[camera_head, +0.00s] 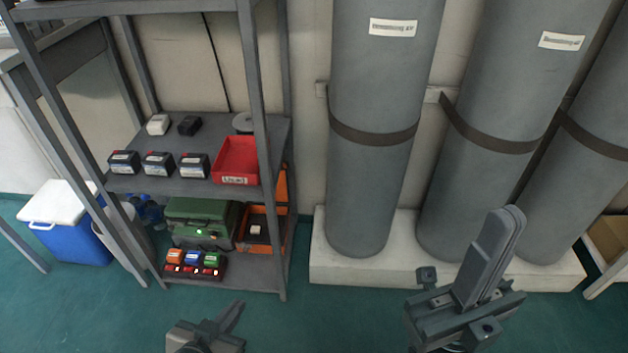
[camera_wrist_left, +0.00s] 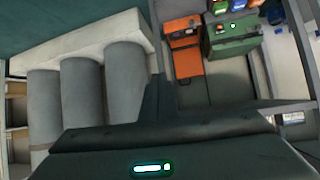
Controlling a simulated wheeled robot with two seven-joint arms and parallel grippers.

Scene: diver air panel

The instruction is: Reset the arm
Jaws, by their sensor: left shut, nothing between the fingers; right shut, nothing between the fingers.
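My left gripper (camera_head: 228,318) is at the bottom of the head view, left of centre, in front of the shelf rack. Its fingers are together and hold nothing. In the left wrist view its dark fingers (camera_wrist_left: 154,100) point up the picture, with the rack and the cylinders beyond. My right gripper (camera_head: 508,222) is at the lower right of the head view, in front of the grey cylinders. Its fingers are pressed together, point upward and hold nothing. Both grippers appear apart from the things around them.
A grey shelf rack (camera_head: 282,247) holds black boxes, a red bin (camera_head: 236,160) and a green case (camera_head: 201,222). Tall grey cylinders (camera_head: 372,190) are strapped to the wall on a pale plinth (camera_head: 345,272). A blue cooler (camera_head: 70,240) stands left. Green floor (camera_head: 330,320) between my grippers is clear.

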